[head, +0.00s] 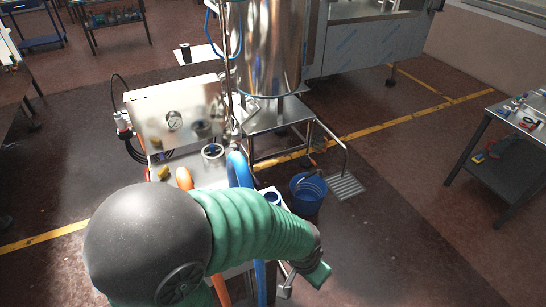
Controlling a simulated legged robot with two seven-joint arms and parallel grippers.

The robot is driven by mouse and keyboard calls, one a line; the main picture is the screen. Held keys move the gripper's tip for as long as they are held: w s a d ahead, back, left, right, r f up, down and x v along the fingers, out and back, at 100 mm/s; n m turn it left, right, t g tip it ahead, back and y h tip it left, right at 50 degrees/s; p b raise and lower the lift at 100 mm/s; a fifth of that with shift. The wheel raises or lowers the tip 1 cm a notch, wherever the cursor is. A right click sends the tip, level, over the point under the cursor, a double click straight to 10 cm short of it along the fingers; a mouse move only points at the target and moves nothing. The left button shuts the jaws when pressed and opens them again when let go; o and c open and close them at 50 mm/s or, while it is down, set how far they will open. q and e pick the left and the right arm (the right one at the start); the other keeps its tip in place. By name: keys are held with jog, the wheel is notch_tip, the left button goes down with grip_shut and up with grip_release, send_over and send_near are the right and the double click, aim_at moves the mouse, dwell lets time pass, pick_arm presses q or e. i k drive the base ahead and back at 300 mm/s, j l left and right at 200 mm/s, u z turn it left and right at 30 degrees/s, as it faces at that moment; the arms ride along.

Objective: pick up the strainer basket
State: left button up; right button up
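A large grey dome with a ribbed green sleeve, part of my own arm, fills the lower middle and reaches right to a dark joint and a short green end. No gripper fingers show there or anywhere else in the head view. I cannot pick out the strainer basket with certainty. A round metal-rimmed fitting with a dark centre (212,151) sits on the bench behind my arm. A small blue-rimmed cup (272,198) is partly hidden by my sleeve. Much of the bench is hidden by my arm.
A steel control box with a gauge (173,121) stands behind the bench, beside a tall steel tank (268,50). Blue and orange hoses pass near my arm. A blue bucket (307,193) and floor grate (346,187) are to the right. A tool table (520,115) stands far right.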

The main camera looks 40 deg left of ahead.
aim_at(213, 151)
jog(key=i+l+z, duration=0.15)
jog(key=i+l, duration=0.15)
jog(key=i+l+z, duration=0.15)
jog(key=i, duration=0.3)
jog(key=i+l+z, duration=0.1)
jog(key=i+l, duration=0.2)
jog(key=i+u, duration=0.3)
jog(key=u, duration=0.15)
jog(key=i+l+u, duration=0.1)
jog(key=i+u, duration=0.3)
jog(key=i+l+u, duration=0.15)
jog(key=u, duration=0.3)
jog(key=i+u, duration=0.15)
jog(key=u, duration=0.35)
jog(key=i+u, duration=0.15)
jog(key=u, duration=0.35)
jog(key=i+u, duration=0.1)
jog(key=u, duration=0.35)
jog(key=i+l+u, duration=0.1)
jog(key=u, duration=0.4)
jog(key=i+l+u, duration=0.15)
jog(key=u, duration=0.35)
jog(key=l+u, duration=0.2)
jog(key=u, duration=0.3)
jog(key=i+l+u, duration=0.3)
jog(key=u, duration=0.2)
jog(key=i+l+u, duration=0.25)
jog(key=l+u, duration=0.2)
